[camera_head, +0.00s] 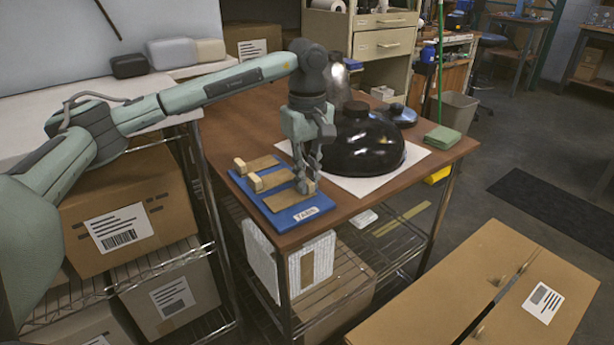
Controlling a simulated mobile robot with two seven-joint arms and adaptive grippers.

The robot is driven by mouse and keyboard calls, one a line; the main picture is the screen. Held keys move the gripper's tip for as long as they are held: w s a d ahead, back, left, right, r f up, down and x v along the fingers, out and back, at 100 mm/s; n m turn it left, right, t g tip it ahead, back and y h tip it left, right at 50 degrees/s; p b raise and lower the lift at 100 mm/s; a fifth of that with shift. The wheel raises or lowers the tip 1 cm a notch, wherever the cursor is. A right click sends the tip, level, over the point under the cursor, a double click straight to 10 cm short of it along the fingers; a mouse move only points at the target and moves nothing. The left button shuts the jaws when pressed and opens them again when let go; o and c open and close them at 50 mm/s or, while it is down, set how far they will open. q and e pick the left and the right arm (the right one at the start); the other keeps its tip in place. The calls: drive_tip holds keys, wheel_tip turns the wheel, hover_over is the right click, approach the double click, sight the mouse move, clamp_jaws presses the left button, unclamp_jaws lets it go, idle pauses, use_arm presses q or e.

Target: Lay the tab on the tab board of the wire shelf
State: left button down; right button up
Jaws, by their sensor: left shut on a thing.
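The blue tab board (279,224), with a white label reading TABS, lies at the near left of the brown tabletop, above wire shelving. Two tabs, a far tab (262,162) and a middle tab (275,179), lie across it, each brown and flat with a pale block at its left end. My left gripper (304,187) points down over the board's near part, shut on a third tab (284,200). Its pale block is at the fingers and its brown strip extends left over the board. I cannot tell whether it touches the board. My right gripper is not in view.
A glossy black dome (362,145) stands on a white sheet (365,186) just right of my gripper. A green cloth stack (442,138) lies at the table's right corner. A large cardboard box (450,285) stands in front at right. Boxes (125,215) fill the left rack.

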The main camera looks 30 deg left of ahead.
use_arm(q)
drive_tip(key=c, duration=1.6)
unclamp_jaws()
drive_tip(key=shift+o, duration=0.2)
drive_tip(key=shift+r, duration=0.4)
wheel_tip(320, 180, up, 11)
drive_tip(key=shift+r, duration=0.2)
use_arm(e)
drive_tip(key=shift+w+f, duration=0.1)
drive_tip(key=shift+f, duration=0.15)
